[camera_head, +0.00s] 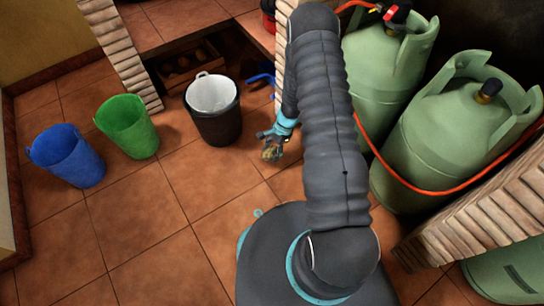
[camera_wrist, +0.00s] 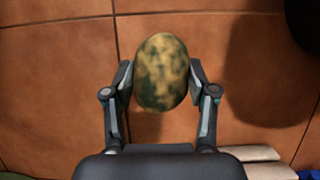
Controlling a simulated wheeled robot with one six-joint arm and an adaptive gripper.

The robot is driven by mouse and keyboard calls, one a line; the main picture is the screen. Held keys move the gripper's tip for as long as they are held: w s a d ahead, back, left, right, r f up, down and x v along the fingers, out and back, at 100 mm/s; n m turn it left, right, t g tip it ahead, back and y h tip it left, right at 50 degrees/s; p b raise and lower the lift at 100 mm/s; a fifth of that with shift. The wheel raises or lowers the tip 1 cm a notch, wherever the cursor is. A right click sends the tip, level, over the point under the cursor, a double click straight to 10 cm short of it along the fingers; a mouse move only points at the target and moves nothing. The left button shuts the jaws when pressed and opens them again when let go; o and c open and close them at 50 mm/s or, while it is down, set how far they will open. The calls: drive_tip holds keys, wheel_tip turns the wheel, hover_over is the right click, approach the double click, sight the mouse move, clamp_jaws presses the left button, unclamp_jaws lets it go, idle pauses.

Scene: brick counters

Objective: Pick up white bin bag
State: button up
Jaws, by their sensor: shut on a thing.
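The white bin bag (camera_head: 212,92) lines the inside of a black bin (camera_head: 215,126) that stands on the tiled floor. Its white rim shows over the top of the bin. My gripper (camera_head: 271,147) is to the right of the bin and apart from it, low over the floor. It is shut on a mottled yellow and dark green oval thing (camera_head: 270,154). In the wrist view my gripper (camera_wrist: 160,80) has one finger on each side of this oval thing (camera_wrist: 161,70). The bag cannot be made out in the wrist view.
A green bucket (camera_head: 127,127) and a blue bucket (camera_head: 67,157) stand left of the bin. Green gas cylinders (camera_head: 450,125) with an orange hose fill the right side. A crate (camera_head: 188,68) sits behind the bin. The floor at front left is clear.

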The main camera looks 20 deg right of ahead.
sight(272, 156)
drive_tip(key=shift+f+b, duration=0.35)
drive_tip(key=shift+f, duration=1.6)
drive_tip(key=shift+f, duration=0.15)
drive_tip(key=o, duration=1.3)
